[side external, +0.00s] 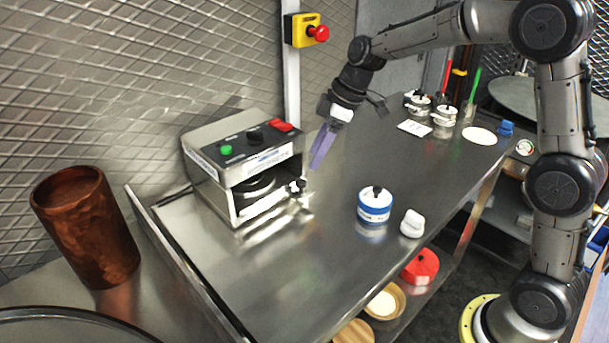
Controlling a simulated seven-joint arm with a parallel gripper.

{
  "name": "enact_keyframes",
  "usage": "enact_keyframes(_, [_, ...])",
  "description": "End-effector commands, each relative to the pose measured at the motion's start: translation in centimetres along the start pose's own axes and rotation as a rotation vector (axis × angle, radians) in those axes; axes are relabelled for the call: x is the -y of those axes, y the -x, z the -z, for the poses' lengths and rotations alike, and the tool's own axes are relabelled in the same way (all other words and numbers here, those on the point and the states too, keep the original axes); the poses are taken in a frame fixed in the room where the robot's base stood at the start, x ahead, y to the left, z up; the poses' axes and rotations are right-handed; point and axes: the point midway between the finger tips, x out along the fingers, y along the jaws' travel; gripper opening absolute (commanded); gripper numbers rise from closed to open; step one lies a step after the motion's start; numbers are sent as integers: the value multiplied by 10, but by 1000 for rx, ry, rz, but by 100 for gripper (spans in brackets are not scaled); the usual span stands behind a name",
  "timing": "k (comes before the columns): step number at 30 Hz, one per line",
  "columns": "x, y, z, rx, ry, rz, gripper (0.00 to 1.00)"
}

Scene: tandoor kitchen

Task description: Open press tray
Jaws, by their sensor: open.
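The press (243,165) is a steel box with a green button, a black knob and a red switch on its sloped top. It stands at the back left of the steel table. Its tray (262,203) is in the opening at the front, and a small dark knob-like handle (297,187) sticks out at the right front. The tray appears to be in; its exact extent is hard to see. My gripper (318,158) has purple fingers, is open and empty, and hangs pointing down just right of the press, above and slightly right of the handle, apart from it.
A blue-and-white jar (374,207) and a white object (412,224) stand on the table's front right. Several jars (445,118), a white card (414,128) and a flat round bread (479,136) lie farther back. A copper tumbler (85,225) stands left. The table middle is clear.

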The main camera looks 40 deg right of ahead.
Motion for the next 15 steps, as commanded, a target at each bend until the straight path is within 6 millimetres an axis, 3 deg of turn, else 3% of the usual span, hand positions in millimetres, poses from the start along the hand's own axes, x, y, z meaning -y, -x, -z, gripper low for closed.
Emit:
enact_keyframes(7, [1,-47,0,2,0,2,61])
enact_keyframes(15, [0,-72,0,0,0,0,61])
